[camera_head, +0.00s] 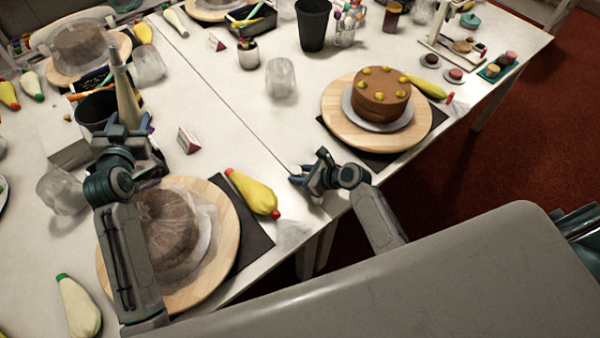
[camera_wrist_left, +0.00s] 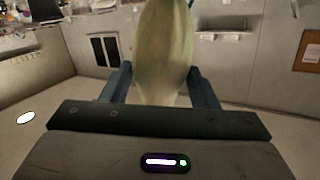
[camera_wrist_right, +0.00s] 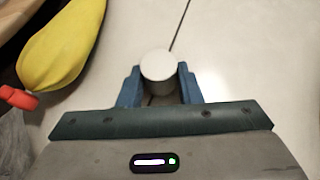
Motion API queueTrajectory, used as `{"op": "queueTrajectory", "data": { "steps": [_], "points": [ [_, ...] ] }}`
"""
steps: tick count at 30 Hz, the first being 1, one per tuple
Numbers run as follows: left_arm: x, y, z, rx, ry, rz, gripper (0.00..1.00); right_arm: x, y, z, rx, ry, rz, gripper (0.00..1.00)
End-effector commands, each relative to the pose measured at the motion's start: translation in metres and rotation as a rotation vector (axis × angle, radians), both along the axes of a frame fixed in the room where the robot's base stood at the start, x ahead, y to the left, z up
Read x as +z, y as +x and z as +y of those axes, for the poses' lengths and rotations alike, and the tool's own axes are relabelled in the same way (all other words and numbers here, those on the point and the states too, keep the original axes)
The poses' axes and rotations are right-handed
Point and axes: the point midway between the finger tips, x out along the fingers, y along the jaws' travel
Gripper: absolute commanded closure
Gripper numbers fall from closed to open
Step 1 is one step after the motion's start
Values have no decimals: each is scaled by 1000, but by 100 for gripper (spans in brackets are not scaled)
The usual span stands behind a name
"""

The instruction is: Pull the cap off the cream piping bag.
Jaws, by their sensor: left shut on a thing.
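The cream piping bag (camera_head: 127,92) stands upright in my left gripper (camera_head: 124,130), narrow end up. In the left wrist view my left gripper (camera_wrist_left: 163,85) is shut on the pale bag (camera_wrist_left: 164,45), with a finger on each side. My right gripper (camera_head: 308,177) is low over the table's front edge, well to the right of the bag. In the right wrist view my right gripper (camera_wrist_right: 159,85) has a small whitish cylinder, seemingly a cap (camera_wrist_right: 158,68), between its fingers, which look closed on it. The cap is too small to make out in the head view.
A yellow bag with red ends (camera_head: 254,192) lies between the grippers. A covered cake on a wooden turntable (camera_head: 228,210) is under my left arm. A brown cake (camera_head: 381,95) stands at the right.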

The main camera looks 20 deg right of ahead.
Motion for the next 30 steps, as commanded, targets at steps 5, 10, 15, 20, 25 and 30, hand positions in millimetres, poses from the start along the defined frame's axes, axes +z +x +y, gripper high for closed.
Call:
{"op": "queueTrajectory", "data": {
  "steps": [5,10,15,20,25,30],
  "points": [
    [1,0,0,1,0,-2,53,-1,-1,0,1,-1,2,48],
    [1,0,0,1,0,-2,53,-1,-1,0,1,-1,2,48],
    [8,0,0,1,0,-2,53,5,-1,0,1,-1,2,48],
    [21,0,0,1,0,-2,53,17,-1,0,1,-1,2,48],
    [35,0,0,1,0,-2,53,29,-1,0,1,-1,2,48],
    [49,0,0,1,0,-2,53,42,-1,0,1,0,1,48]
  ]
}}
